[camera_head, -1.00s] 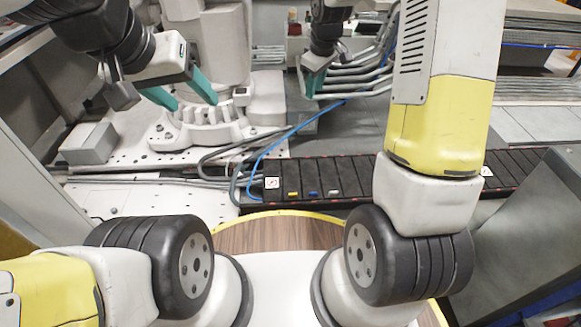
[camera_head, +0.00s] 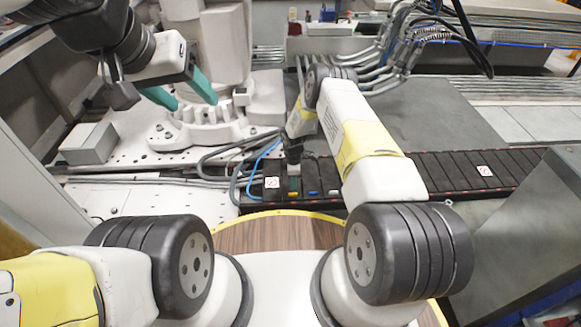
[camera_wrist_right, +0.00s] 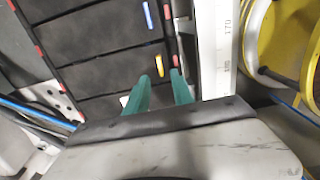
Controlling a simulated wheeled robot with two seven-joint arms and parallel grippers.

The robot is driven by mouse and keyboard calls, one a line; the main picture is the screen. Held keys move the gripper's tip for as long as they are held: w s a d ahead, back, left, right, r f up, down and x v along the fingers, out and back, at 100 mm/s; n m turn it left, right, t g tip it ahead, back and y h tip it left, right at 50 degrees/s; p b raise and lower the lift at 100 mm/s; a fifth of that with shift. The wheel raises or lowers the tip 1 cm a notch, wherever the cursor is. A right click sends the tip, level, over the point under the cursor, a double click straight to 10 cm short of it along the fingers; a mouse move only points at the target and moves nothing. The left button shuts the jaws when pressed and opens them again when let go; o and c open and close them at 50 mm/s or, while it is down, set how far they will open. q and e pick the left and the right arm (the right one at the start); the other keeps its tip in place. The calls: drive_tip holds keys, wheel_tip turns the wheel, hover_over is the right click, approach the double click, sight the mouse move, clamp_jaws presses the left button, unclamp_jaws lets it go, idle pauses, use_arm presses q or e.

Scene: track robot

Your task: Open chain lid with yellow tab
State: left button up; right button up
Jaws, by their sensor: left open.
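The yellow tab (camera_wrist_right: 159,66) is a short bar on a black chain lid (camera_wrist_right: 118,73). In the right wrist view it lies just beyond and between the fingertips. My right gripper (camera_wrist_right: 163,76) has its green fingers apart with nothing between them. In the head view the right gripper (camera_head: 294,184) points down over the left part of the black chain, close to the yellow tab. I cannot tell if it touches the lid. My left gripper (camera_head: 188,94) is open and empty, high at the upper left, far from the chain.
A blue tab (camera_head: 313,193) and a white tab (camera_head: 334,193) sit on neighbouring lids. Blue and grey cables (camera_head: 240,178) run left of the chain. A metal rail (camera_wrist_right: 218,50) borders the chain in the wrist view. Grey floor plates (camera_head: 455,125) behind the chain are clear.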

wheel_tip(320, 180, down, 7)
drive_tip(key=shift+r, duration=0.1)
idle(0.3)
clamp_jaws()
drive_tip(key=shift+w, duration=0.1)
idle(1.2)
